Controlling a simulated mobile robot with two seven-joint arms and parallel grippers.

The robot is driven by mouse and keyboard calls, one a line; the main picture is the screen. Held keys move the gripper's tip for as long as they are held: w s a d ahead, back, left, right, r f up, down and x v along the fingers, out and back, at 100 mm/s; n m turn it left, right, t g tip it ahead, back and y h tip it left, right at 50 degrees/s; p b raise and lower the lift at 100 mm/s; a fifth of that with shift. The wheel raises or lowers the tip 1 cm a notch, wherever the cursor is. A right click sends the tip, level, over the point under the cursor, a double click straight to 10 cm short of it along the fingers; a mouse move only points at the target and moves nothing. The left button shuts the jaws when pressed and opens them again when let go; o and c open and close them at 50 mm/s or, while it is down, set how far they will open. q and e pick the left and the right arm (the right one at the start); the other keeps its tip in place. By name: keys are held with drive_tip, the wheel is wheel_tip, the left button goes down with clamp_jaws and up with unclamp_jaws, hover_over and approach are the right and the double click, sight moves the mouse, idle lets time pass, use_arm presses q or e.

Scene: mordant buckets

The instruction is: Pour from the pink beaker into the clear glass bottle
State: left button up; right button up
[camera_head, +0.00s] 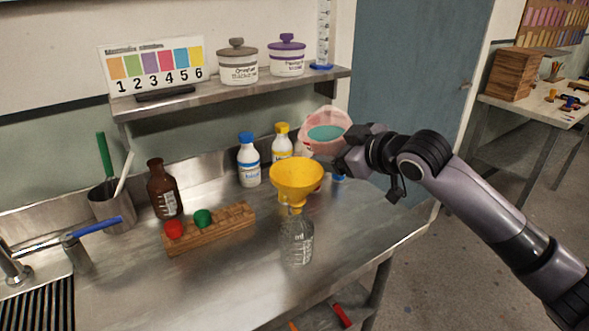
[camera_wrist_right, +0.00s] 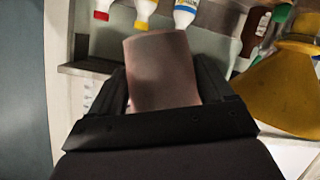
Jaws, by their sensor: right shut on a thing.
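The pink beaker (camera_head: 318,144) is see-through and holds teal liquid. My right gripper (camera_head: 345,152) is shut on it, above the counter and just up and right of the funnel in the head view. In the right wrist view the beaker (camera_wrist_right: 162,72) sits between the two fingers of my gripper (camera_wrist_right: 165,100). The beaker looks tilted in the head view. The clear glass bottle (camera_head: 297,240) stands upright on the metal counter with a yellow funnel (camera_head: 297,178) in its neck. The funnel also shows in the right wrist view (camera_wrist_right: 283,90). No stream of liquid is visible. My left gripper is out of view.
A blue-capped white bottle (camera_head: 249,165) and a yellow-capped one (camera_head: 282,145) stand behind the funnel. A wooden block (camera_head: 212,231) with red and green stoppers and a brown bottle (camera_head: 163,190) are to the left. A shelf (camera_head: 235,90) runs above. The front counter is clear.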

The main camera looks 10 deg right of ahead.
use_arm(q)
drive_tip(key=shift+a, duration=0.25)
use_arm(e)
drive_tip(key=shift+s+a+r, duration=0.1)
drive_tip(key=shift+r, duration=0.7)
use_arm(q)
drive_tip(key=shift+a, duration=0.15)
use_arm(e)
drive_tip(key=shift+a+r+n+t, duration=0.1)
drive_tip(key=shift+r+n+t, duration=0.15)
drive_tip(key=shift+n+t, duration=0.05)
drive_tip(key=shift+r, duration=0.2)
